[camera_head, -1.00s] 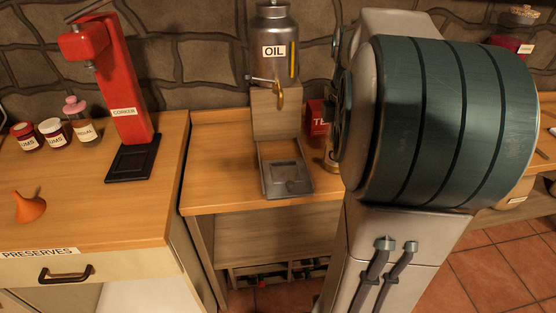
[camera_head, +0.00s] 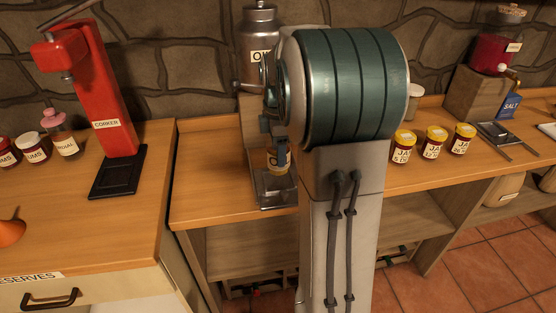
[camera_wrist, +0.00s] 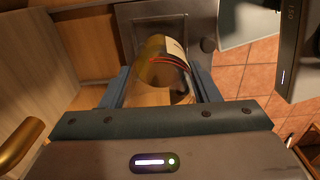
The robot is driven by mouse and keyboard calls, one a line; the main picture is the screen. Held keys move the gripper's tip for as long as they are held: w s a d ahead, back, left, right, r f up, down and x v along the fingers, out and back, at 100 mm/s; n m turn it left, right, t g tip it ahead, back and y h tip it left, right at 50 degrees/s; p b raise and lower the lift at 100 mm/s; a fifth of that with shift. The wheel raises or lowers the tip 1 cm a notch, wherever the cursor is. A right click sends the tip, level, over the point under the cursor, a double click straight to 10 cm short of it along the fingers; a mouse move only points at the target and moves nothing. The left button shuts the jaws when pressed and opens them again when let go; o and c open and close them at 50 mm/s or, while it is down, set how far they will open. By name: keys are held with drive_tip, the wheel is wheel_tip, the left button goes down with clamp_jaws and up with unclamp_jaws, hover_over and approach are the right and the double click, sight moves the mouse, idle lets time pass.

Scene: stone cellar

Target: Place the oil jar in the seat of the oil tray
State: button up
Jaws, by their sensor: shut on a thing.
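The oil jar (camera_head: 278,160) is a small amber jar with a pale label, held upright in the head view. My gripper (camera_head: 277,150) is shut on it, with a finger on either side in the wrist view (camera_wrist: 162,84), where the jar (camera_wrist: 160,66) also shows. The oil tray (camera_head: 275,200) is a grey metal tray on the wooden counter, in front of the oil can's stand. The jar is over the tray, in line with its square seat. The jar hides much of the seat, and I cannot tell if its base touches.
The steel oil can (camera_head: 256,45) stands behind, partly hidden by my arm. Its brass tap (camera_wrist: 20,145) is close on the left in the wrist view. A red corker (camera_head: 100,95) stands left. Several yellow-lidded jars (camera_head: 432,143) stand right.

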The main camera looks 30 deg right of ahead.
drive_tip(key=shift+f, duration=1.9)
drive_tip(key=shift+f+b, duration=0.1)
drive_tip(key=shift+b, duration=0.2)
drive_tip(key=shift+f, duration=0.15)
drive_tip(key=o, duration=1.2)
wheel_tip(320, 180, up, 12)
drive_tip(key=p, duration=0.2)
drive_tip(key=s+a+f+m+t, duration=0.1)
drive_tip(key=s+a+f+m, duration=0.2)
drive_tip(key=s+a+m, duration=0.4)
drive_tip(key=s+a+f+m+t, duration=0.1)
drive_tip(key=s+a+f+m, duration=0.3)
drive_tip(key=s+a+m, duration=0.3)
drive_tip(key=s, duration=0.4)
drive_tip(key=shift+s+a+f+m, duration=0.2)
drive_tip(key=shift+s+m, duration=0.2)
